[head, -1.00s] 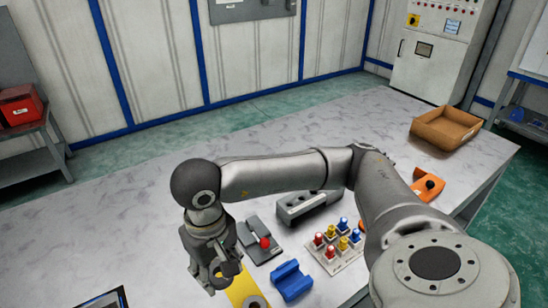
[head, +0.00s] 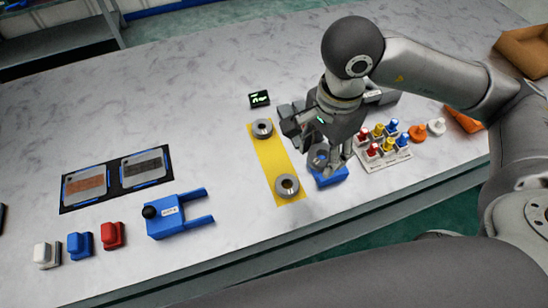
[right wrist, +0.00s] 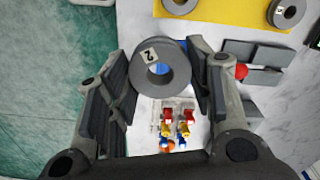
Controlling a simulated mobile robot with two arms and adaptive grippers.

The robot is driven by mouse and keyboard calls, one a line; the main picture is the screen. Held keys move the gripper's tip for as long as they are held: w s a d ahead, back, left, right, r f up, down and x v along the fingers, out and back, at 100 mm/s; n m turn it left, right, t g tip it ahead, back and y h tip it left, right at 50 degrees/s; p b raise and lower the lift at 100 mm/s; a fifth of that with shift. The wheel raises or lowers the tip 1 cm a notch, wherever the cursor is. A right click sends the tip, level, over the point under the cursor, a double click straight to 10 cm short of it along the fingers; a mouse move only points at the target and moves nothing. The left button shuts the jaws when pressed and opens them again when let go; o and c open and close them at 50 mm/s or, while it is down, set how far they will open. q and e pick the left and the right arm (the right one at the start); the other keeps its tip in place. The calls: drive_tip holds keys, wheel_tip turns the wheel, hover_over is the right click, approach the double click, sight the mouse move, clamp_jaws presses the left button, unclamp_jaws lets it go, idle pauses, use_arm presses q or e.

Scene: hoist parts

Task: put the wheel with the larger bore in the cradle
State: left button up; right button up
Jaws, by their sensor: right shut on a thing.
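My right gripper (head: 322,155) is shut on a grey wheel (head: 319,158). In the right wrist view the held wheel (right wrist: 152,82) sits between the fingers (right wrist: 162,85), with a white tag marked 2 and a wide bore. The blue cradle (head: 330,178) is directly behind and below it in the head view; I cannot tell whether they touch. Two more grey wheels, a far one (head: 262,128) and a near one (head: 287,187), lie on the yellow mat (head: 275,158). Their bores look smaller than the held one's. My left gripper is not in view.
A rack of coloured pegs (head: 385,147) stands right of the cradle. A blue fork-shaped part (head: 172,217) and small white, blue and red blocks lie at left. A small display (head: 259,98) stands behind the mat. The table between the dark panel (head: 115,178) and mat is clear.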

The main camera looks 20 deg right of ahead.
drive_tip(key=m, duration=0.2)
drive_tip(key=s+m, duration=0.1)
drive_tip(key=m, duration=0.2)
drive_tip(key=shift+d+m+b, duration=0.15)
drive_tip(key=shift+m+b, duration=0.15)
drive_tip(key=shift+b, duration=0.1)
drive_tip(key=p, duration=0.3)
hover_over(274, 158)
drive_tip(key=f, duration=0.5)
drive_tip(key=s+f, duration=0.1)
drive_tip(key=f, duration=0.2)
drive_tip(key=shift+d+f, duration=0.25)
drive_tip(key=shift+f, duration=0.05)
drive_tip(key=shift+w+a+f, duration=0.25)
drive_tip(key=shift+w+f, duration=0.25)
drive_tip(key=shift+f, duration=0.1)
wheel_tip(274, 158, down, 3)
drive_tip(key=shift+f, duration=0.1)
